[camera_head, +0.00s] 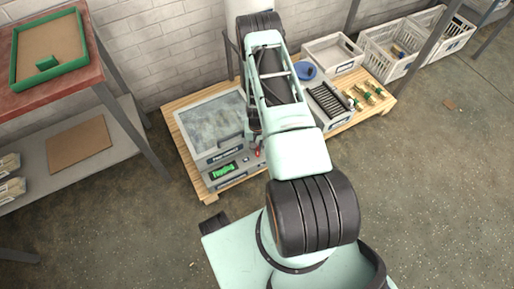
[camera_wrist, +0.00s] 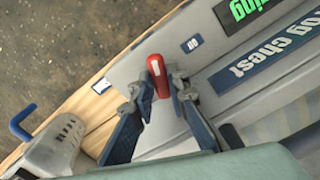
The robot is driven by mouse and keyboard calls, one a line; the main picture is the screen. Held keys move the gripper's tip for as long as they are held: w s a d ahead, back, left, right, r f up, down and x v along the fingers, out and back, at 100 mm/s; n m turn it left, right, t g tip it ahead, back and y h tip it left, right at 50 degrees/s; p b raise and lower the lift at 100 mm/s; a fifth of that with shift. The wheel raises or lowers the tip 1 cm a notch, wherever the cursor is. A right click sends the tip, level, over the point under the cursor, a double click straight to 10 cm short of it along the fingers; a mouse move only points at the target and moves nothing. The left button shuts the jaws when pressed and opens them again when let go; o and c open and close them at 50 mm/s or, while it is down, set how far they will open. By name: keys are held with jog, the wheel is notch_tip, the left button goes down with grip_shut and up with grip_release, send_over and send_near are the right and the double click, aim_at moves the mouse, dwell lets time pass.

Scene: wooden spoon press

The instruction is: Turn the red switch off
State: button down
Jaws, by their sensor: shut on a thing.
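The red switch (camera_wrist: 158,75) is a small red lever with a white mark, on the grey front panel of a chest. My gripper (camera_wrist: 160,84) is shut on the red switch, one finger on each side of it. A dark label (camera_wrist: 191,44) that seems to read "off" lies to the upper right of the lever; a second label (camera_wrist: 102,86), too blurred to read, lies to its left. In the head view the switch (camera_head: 257,152) shows as a small red spot at the panel's right end, beside my arm, which hides most of the gripper.
The grey chest (camera_head: 207,157) with a clear lid and a green-lit display (camera_head: 223,170) stands on a wooden pallet (camera_head: 200,192). A black rack (camera_head: 327,103), a blue ring (camera_head: 305,71) and pale crates (camera_head: 392,50) are to the right. A shelf unit (camera_head: 122,118) stands left.

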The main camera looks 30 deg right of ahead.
jog(key=m+b, duration=0.2)
jog(key=m, duration=0.4)
jog(key=shift+m+b, duration=0.3)
jog(key=m+b, duration=0.1)
jog(key=m, duration=0.2)
jog(key=shift+m, duration=1.9)
jog(key=shift+b, duration=0.3)
jog(key=c, duration=1.9)
grip_release()
